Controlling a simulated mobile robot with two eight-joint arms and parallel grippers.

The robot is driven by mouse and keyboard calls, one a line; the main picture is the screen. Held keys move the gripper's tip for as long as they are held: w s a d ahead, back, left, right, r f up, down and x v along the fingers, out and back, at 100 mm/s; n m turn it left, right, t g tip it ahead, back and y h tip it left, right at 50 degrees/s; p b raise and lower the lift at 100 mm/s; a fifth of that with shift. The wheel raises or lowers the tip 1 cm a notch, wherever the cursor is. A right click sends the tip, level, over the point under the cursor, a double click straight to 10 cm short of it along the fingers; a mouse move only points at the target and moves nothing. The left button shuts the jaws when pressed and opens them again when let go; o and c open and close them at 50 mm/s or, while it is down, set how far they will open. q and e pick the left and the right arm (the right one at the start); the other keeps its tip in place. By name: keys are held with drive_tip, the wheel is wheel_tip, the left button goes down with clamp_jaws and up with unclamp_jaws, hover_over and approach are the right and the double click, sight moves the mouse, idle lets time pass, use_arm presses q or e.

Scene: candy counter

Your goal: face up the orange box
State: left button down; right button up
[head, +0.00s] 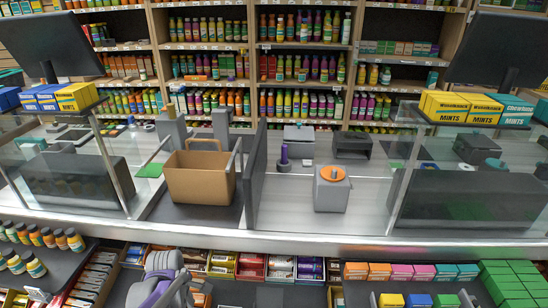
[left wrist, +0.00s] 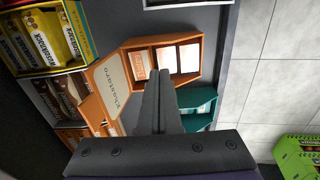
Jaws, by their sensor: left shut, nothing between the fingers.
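In the left wrist view an orange box (left wrist: 193,58) with an open top and pale packs inside sits in the candy display. A cream panel lettered "shastaro" (left wrist: 112,82) stands beside it, edged in orange. My left gripper (left wrist: 158,76) is shut and empty, its fingertips in front of the orange box's near edge. I cannot tell whether they touch it. In the head view my left wrist (head: 165,275) is low in front of the counter, and its fingertips are not clear there. I cannot make out my right gripper.
A teal box (left wrist: 205,110) lies just right of my fingers, and yellow packs (left wrist: 62,32) fill a tray at the upper left. A green box (left wrist: 300,150) is at the lower right, beyond pale floor tiles. On the counter stands a paper bag (head: 198,180).

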use_arm(q)
drive_tip(key=shift+w+f, duration=0.1)
drive_tip(key=shift+f, duration=0.35)
drive_tip(key=shift+f+b, duration=0.4)
drive_tip(key=shift+b, duration=0.05)
drive_tip(key=shift+s+a+f+b, duration=0.1)
drive_tip(key=shift+s+f+b, duration=0.1)
drive_tip(key=shift+s, duration=1.05)
drive_tip(key=shift+s+a+f+b, duration=0.1)
drive_tip(key=shift+s+f, duration=0.1)
drive_tip(key=shift+s, duration=1)
drive_tip(key=shift+r, duration=0.1)
wheel_tip(320, 180, up, 7)
drive_tip(key=s+p, duration=0.1)
drive_tip(key=p, duration=0.4)
drive_tip(key=shift+s, duration=0.1)
